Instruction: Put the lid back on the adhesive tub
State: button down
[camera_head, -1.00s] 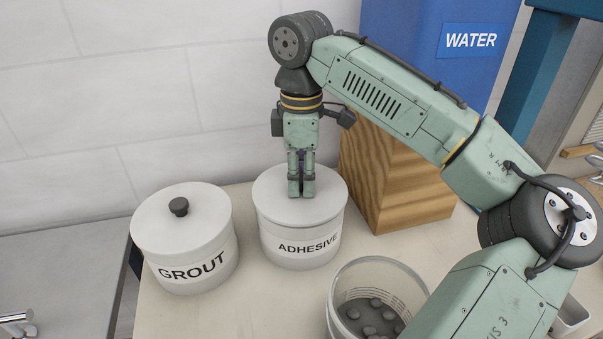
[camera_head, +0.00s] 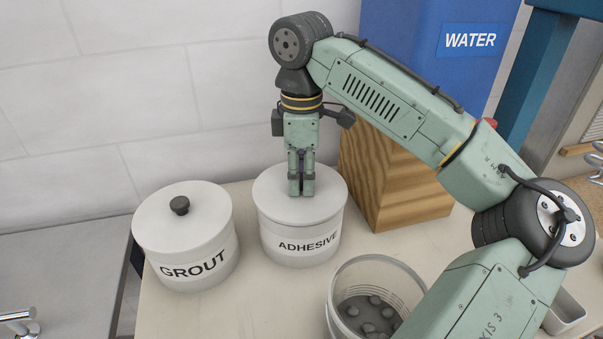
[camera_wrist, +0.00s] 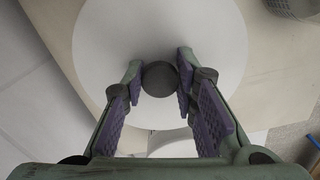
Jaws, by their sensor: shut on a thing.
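The white adhesive tub (camera_head: 300,245) stands upright on the counter, its label facing the camera. Its white lid (camera_head: 270,196) sits on top of the tub and looks level; I cannot tell whether it is fully seated. My gripper (camera_head: 301,190) points straight down over the middle of the lid, shut on the lid's dark knob. In the wrist view the knob (camera_wrist: 160,79) shows between the fingers, with the round lid (camera_wrist: 215,40) filling the space beneath. In the head view the fingers hide the knob.
A lidded white grout tub (camera_head: 187,240) stands to the left. A clear container (camera_head: 375,300) with dark lumps stands in front at right. A wooden block (camera_head: 395,185) under the blue water container (camera_head: 410,25) stands close behind at right.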

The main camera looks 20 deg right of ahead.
jog(key=c, duration=1.2)
grip_release()
jog(key=o, duration=0.5)
jog(key=shift+r+p, duration=0.75)
jog(key=shift+r, duration=2.75)
jog(key=shift+c, duration=0.6)
